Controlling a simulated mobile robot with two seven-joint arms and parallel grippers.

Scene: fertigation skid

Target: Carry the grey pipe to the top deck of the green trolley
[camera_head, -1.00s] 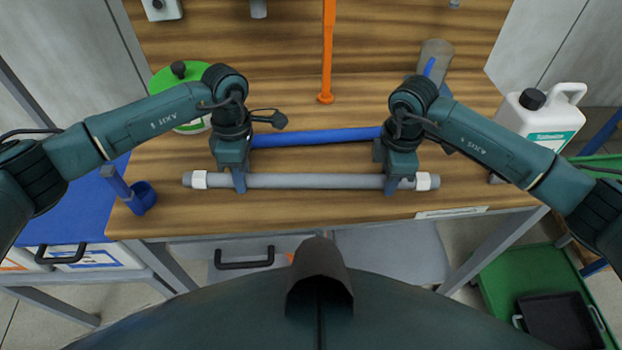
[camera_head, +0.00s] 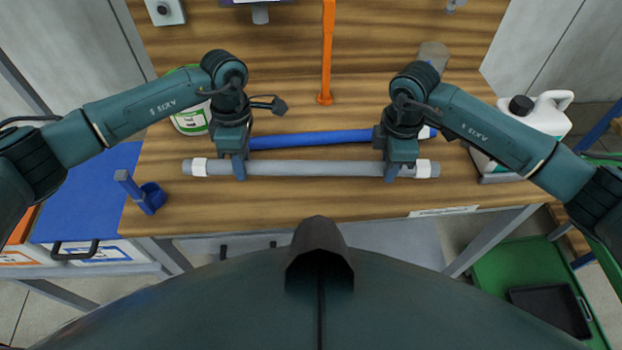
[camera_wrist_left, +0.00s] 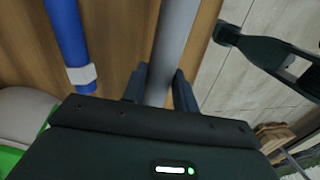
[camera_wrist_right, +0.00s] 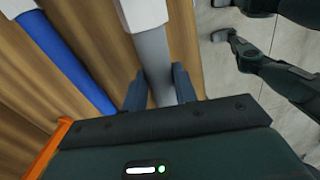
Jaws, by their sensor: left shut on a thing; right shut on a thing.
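The grey pipe (camera_head: 310,169) has a white collar near each end and lies level across the picture in the head view, over the wooden bench (camera_head: 330,207). My left gripper (camera_head: 240,172) is shut on it near its left end. My right gripper (camera_head: 391,172) is shut on it near its right end. Both wrist views show the pipe between the fingers, in the left wrist view (camera_wrist_left: 172,50) and the right wrist view (camera_wrist_right: 155,65). I cannot tell its exact height above the bench. Part of the green trolley (camera_head: 500,258) shows at the lower right, holding a black tray.
A blue pipe (camera_head: 310,138) lies just behind the grey one. A white canister (camera_head: 540,113) stands at the bench's right end. A blue holder (camera_head: 150,198) and a green-lidded tub (camera_head: 190,122) are at the left. The bench front is clear.

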